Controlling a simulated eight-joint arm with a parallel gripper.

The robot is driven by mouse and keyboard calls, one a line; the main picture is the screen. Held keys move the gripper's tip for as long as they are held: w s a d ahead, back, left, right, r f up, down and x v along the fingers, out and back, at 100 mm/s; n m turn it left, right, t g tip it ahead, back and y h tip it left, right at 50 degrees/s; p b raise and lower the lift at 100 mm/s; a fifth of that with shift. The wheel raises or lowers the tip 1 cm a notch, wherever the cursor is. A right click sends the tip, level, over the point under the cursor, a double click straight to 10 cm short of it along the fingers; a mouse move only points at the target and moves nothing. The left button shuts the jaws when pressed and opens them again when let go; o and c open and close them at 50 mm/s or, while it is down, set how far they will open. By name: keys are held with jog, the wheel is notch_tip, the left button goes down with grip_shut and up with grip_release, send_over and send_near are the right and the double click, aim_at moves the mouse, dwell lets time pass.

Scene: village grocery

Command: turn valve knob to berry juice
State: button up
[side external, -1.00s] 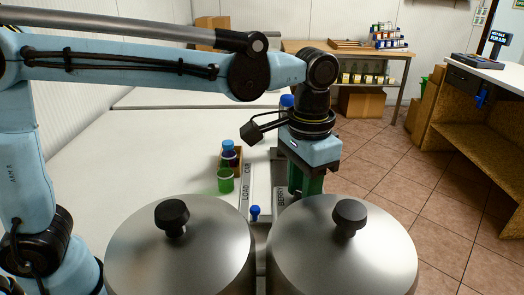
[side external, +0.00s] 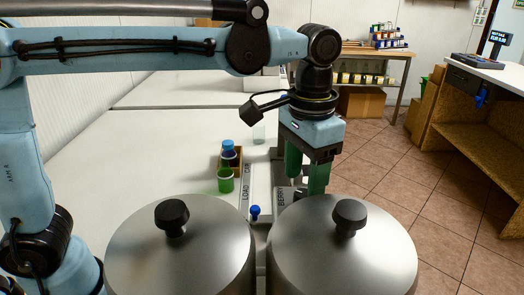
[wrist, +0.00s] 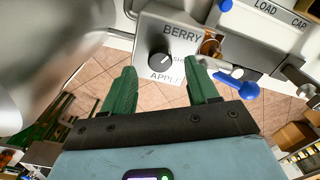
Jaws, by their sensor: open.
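In the wrist view, the black round valve knob (wrist: 160,60) sits on a pale panel (wrist: 185,32), with BERRY printed above it, APPLE below and a partly covered "SH" label at right. Its light mark appears to face the "SH" side. My gripper (wrist: 161,72) is open, with one green finger on each side of the knob's position; I see no contact. In the side view my gripper (side external: 306,182) points down beside the panel marked BERRY (side external: 281,196), behind the steel lids. The knob cannot be made out there.
Two steel lidded pots (side external: 180,250) and (side external: 342,250) stand in front. A blue tap handle (side external: 254,211) is between them. A green cup (side external: 225,180) and a crate with blue-capped bottles (side external: 229,155) stand left on the white counter (side external: 130,170).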

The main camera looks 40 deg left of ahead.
notch_tip(320, 180, up, 9)
dwell(0.4)
jog(key=s+a+f+n+t, duration=0.2)
jog(key=s+a+f+t, duration=0.1)
jog(key=a+f, duration=0.5)
jog(key=s+a+f+n+t, duration=0.1)
jog(key=s+a+f+t, duration=0.2)
jog(key=a+f, duration=0.4)
jog(key=a+t, duration=0.1)
jog(key=a, duration=0.2)
jog(key=shift+s+f+n, duration=0.35)
jog(key=shift+f+n, duration=0.05)
